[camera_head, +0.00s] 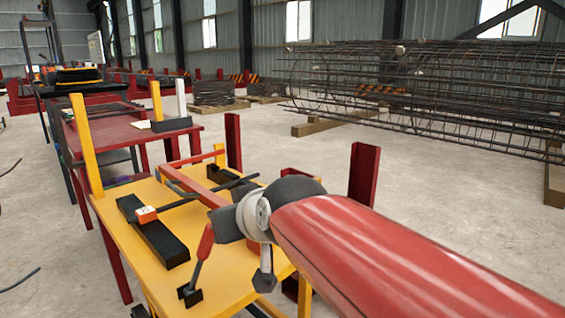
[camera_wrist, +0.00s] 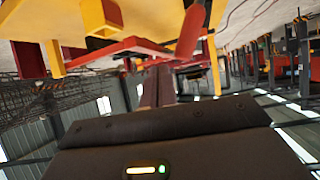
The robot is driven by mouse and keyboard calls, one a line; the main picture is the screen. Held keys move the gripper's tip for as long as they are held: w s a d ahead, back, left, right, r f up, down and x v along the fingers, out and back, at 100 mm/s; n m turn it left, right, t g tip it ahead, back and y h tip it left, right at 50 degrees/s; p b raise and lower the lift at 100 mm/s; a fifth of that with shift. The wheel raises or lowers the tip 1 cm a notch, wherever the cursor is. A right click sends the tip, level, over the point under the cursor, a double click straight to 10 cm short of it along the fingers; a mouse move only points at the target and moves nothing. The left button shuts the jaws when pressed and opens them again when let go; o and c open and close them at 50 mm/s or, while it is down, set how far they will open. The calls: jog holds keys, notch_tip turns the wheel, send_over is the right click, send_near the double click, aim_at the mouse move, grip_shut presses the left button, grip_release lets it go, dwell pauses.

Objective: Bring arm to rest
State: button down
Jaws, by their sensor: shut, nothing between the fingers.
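My arm, with its red link, reaches in from the lower right in the head view. Its grey wrist joint is over the right part of the yellow table (camera_head: 150,262). My gripper (camera_wrist: 158,84) shows in the wrist view with its dark fingers together and nothing between them. In the head view its end is mostly hidden by the wrist, so its exact height over the table cannot be told. The wrist view is upside down, with the yellow table's parts (camera_wrist: 192,30) at the top.
Red posts (camera_head: 364,173) stand close by. A rebar cage (camera_head: 430,90) lies behind. Open floor (camera_head: 480,225) is at right.

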jog(key=s+d+f+m+g+h+b, duration=0.2)
jog(key=s+d+f+m+h+b, duration=0.1)
jog(key=s+d+f, duration=0.7)
jog(key=s+d+f+m+g+h+b, duration=0.25)
jog(key=s+d+f, duration=0.25)
jog(key=d+f, duration=0.8)
notch_tip(320, 180, up, 13)
jog(key=p, duration=1.3)
jog(key=shift+s+d+m+h, duration=0.15)
jog(key=shift+s+m+h, duration=0.2)
jog(key=shift+m+h, duration=0.1)
jog(key=shift+f, duration=0.1)
